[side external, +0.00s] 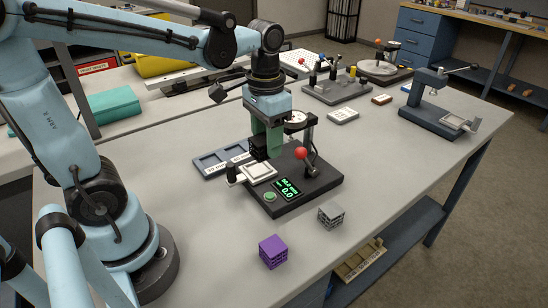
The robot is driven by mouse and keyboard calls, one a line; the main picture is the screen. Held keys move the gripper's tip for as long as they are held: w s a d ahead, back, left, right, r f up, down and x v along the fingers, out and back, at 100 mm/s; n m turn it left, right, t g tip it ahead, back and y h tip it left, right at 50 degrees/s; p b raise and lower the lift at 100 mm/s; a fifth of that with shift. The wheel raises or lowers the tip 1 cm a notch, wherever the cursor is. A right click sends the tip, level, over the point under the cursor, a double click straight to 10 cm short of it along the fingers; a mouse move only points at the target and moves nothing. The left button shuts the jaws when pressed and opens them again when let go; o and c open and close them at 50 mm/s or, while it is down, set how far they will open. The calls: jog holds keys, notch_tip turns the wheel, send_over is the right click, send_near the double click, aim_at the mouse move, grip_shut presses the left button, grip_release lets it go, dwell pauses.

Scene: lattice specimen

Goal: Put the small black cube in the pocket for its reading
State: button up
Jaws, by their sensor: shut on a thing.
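My gripper (266,147), with green fingers, is shut on the small black lattice cube (258,149). The fingers partly hide the cube. It appears just behind the pale square plate (258,171) of a dark measuring stand; I cannot tell whether it touches anything. The stand's base (313,187) carries a green display (287,188) that shows 0.0; its smaller top line is hard to read. A blue-grey tray (203,168) with pockets and white labels lies left of the stand. Its right end is hidden behind the gripper and cube, and the label text is unclear.
A purple lattice cube (273,251) and a grey lattice cube (331,215) sit near the front edge. The stand's red lever knob (301,153) and dial (296,121) rise close right of my gripper. A blue-grey press (437,107) stands at right. The bench's right front is clear.

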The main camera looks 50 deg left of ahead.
jog(key=s+a+f, duration=0.1)
jog(key=a+f, duration=0.1)
jog(key=a, duration=0.4)
jog(key=s+a+f, duration=0.1)
jog(key=a+f, duration=0.2)
jog(key=a, duration=0.3)
jog(key=s+a+f, duration=0.2)
jog(key=a, duration=0.5)
jog(key=shift+f, duration=0.3)
jog(key=shift+s+f, duration=0.1)
jog(key=shift+f, duration=2.2)
jog(key=o, duration=1.7)
jog(key=shift+c, duration=0.2)
jog(key=shift+r, duration=2.5)
